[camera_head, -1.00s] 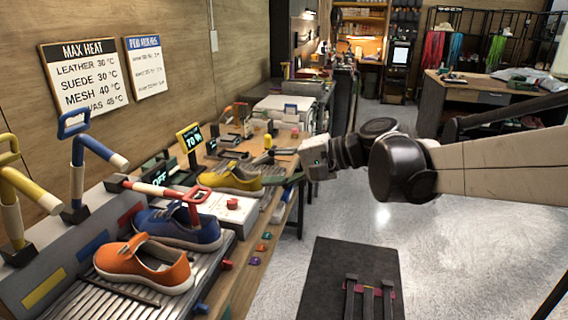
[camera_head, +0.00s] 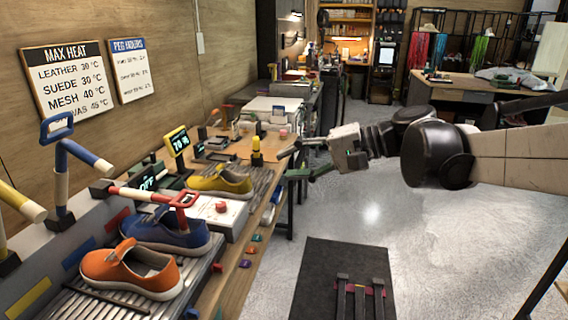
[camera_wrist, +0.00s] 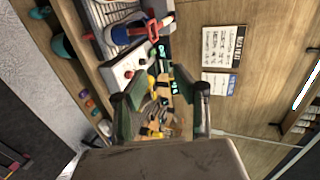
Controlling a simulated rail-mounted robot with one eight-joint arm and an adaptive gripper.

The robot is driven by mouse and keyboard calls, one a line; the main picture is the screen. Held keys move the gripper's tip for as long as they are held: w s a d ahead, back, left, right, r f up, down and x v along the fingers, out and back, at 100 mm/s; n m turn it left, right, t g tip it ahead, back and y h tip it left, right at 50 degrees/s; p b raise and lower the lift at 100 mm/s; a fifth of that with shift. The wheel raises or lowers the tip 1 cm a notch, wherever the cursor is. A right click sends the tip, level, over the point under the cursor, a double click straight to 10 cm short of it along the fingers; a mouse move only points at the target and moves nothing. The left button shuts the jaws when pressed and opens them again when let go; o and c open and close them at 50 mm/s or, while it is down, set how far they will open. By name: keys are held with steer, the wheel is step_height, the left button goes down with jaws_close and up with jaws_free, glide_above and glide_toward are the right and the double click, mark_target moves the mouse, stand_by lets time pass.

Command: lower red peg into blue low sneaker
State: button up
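The red peg (camera_head: 148,193) is a white-and-red lever with a red loop handle. It lies low, nearly level, with its handle end at the opening of the blue low sneaker (camera_head: 165,233). I cannot tell how deep it reaches inside. Both also show at the top of the wrist view, the red peg (camera_wrist: 160,23) over the blue sneaker (camera_wrist: 128,32). My gripper (camera_head: 292,162) is open and empty, well to the right of the sneaker, past the bench edge. In the wrist view its two green fingers (camera_wrist: 162,98) are spread apart.
An orange sneaker (camera_head: 132,270) sits in front, on the ribbed rack. A yellow sneaker (camera_head: 220,182) stands farther back. The blue peg (camera_head: 75,155) and yellow peg (camera_head: 20,203) are raised at left.

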steer(key=shift+v, duration=1.8)
steer(key=s+d+f+n+t+h, duration=0.1)
steer(key=s+d+f+t+h, duration=0.4)
steer(key=s+d+f+h, duration=0.8)
steer(key=s+d+f, duration=0.3)
steer(key=s+d, duration=0.1)
steer(key=d, duration=0.1)
steer(key=shift+s+d+f+n, duration=0.3)
steer(key=shift+s+d+n, duration=0.1)
